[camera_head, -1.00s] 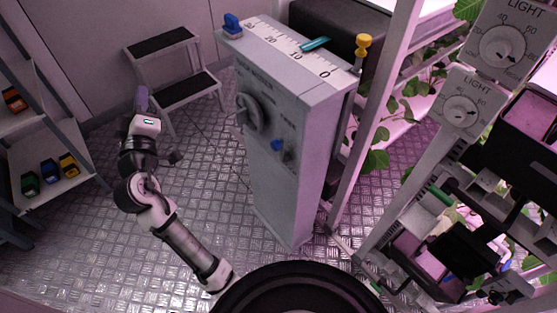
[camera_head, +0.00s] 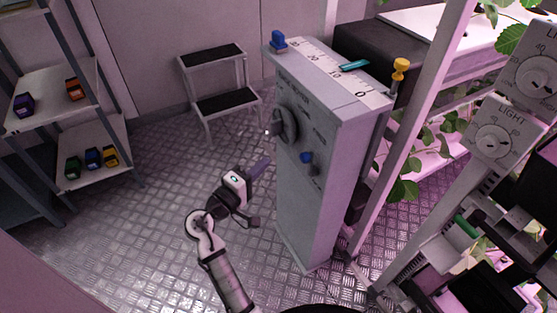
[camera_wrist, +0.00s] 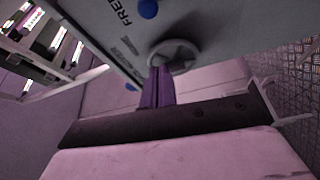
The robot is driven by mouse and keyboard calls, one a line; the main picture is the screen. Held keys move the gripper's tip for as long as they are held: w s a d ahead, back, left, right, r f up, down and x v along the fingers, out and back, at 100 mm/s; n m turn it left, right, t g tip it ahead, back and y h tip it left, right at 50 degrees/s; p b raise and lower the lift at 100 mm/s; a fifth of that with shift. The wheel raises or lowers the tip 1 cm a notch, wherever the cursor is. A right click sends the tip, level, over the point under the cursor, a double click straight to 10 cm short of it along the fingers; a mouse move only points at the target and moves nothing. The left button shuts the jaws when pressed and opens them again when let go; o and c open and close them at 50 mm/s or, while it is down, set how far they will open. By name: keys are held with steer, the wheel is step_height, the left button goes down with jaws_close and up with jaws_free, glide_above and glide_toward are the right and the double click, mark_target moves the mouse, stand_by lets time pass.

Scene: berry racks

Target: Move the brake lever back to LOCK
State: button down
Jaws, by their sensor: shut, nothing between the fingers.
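The brake lever appears to be the small lever with a blue ball knob (camera_head: 306,157) on the front of the grey cabinet (camera_head: 308,205). Its blue knob also shows at the top of the wrist view (camera_wrist: 148,8), beside the printed word FREE. The word LOCK cannot be read. My gripper (camera_head: 262,166) is shut and empty, with purple fingers, left of the cabinet front and apart from the knob. In the wrist view the fingers (camera_wrist: 158,88) point toward the cabinet, below the handwheel (camera_wrist: 174,53) in the picture.
The handwheel (camera_head: 287,126) sticks out of the cabinet front, up and left of the blue knob. A step stool (camera_head: 222,102) stands behind my gripper. A shelf with small coloured items (camera_head: 80,178) is at left, plant racks at right. The floor left of the cabinet is clear.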

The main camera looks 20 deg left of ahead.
mark_target(309, 165)
steer(key=w+d+p, duration=0.3)
steer(key=w+d, duration=0.2)
steer(key=w, duration=0.1)
steer(key=shift+w+d, duration=0.35)
steer(key=shift+d, duration=0.05)
steer(key=shift+f+b, duration=0.1)
steer(key=shift+b, duration=0.35)
steer(key=shift+s+d+m+b, duration=0.15)
steer(key=shift+m+b, duration=0.25)
steer(key=shift+b, duration=0.1)
